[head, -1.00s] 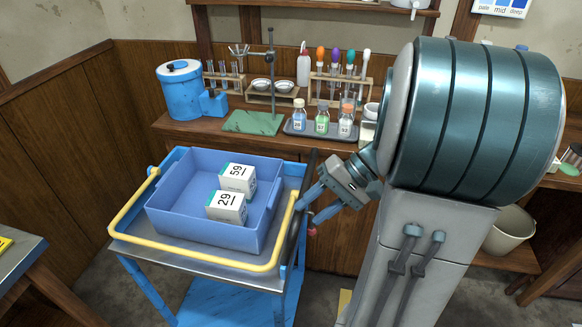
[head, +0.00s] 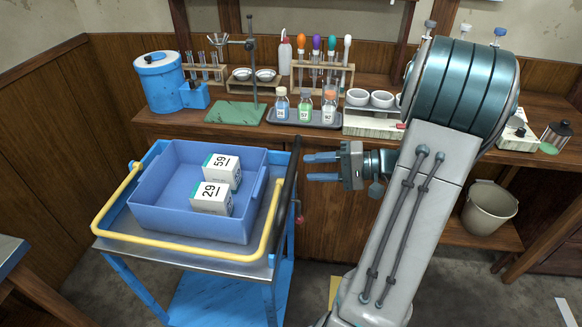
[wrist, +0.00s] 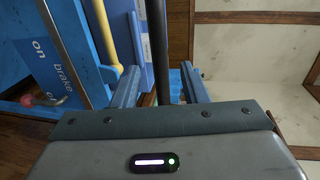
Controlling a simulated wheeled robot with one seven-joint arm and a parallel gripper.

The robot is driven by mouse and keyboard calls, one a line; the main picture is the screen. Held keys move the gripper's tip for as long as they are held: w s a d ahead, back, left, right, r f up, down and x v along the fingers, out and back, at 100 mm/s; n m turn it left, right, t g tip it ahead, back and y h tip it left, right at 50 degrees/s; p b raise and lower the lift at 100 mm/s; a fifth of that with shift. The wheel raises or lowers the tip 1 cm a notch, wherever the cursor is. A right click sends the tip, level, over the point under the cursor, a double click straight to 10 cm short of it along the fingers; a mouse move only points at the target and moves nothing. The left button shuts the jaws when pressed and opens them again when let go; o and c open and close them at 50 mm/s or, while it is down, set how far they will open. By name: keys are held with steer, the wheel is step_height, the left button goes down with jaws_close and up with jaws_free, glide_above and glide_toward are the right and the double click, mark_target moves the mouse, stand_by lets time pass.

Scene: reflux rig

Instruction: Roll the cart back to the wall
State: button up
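The cart (head: 108,244) is blue with a grey metal top and a yellow rail (head: 180,249), standing left of my arm. A dark handle bar (head: 289,185) runs along its right side; it also shows in the wrist view (wrist: 157,45). My gripper (head: 306,167) is open beside the bar, fingers pointing left. In the wrist view the bar appears between the two fingers (wrist: 160,75), but I cannot tell whether they touch it. A red knob (head: 299,219) sits below the bar. A "brake on" label (wrist: 52,65) shows in the wrist view.
A blue bin (head: 190,220) on the cart holds two white boxes marked 59 (head: 222,168) and 29 (head: 211,198). Behind it, a wooden bench (head: 230,137) carries glassware. Wood-panelled wall (head: 45,120) is at left. A bucket (head: 489,208) stands at right.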

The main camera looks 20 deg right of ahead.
mark_target(291, 169)
steer(key=x, duration=0.6)
steer(key=shift+a, duration=0.15)
steer(key=shift+c, duration=0.3)
jaws_close()
